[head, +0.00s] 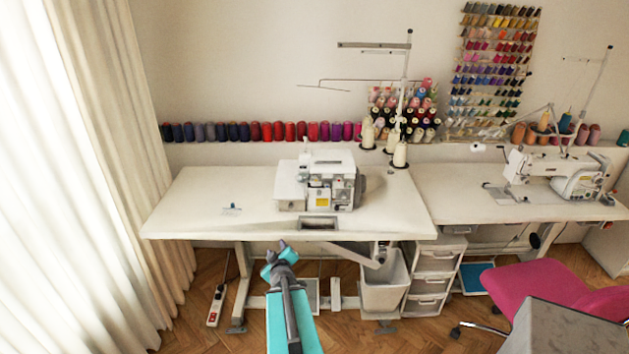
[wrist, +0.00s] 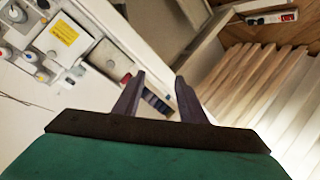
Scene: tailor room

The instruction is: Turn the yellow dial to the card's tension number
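A white overlock sewing machine (head: 290,187) stands on the left sewing table. A yellow card or label (head: 320,196) is on its front; the number on it is too small to read. I cannot tell which knob is the yellow dial. My gripper (head: 280,251) is in front of the table's front edge, apart from the machine. In the wrist view its fingers (wrist: 158,80) are apart with nothing between them.
The left table (head: 205,200) has free room left of the machine. Thread cones (head: 399,155) stand behind it to the right. A bin (head: 385,285) and drawers (head: 434,270) are under the tables. A pink chair (head: 540,285) is at the right, a power strip (head: 216,306) on the floor.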

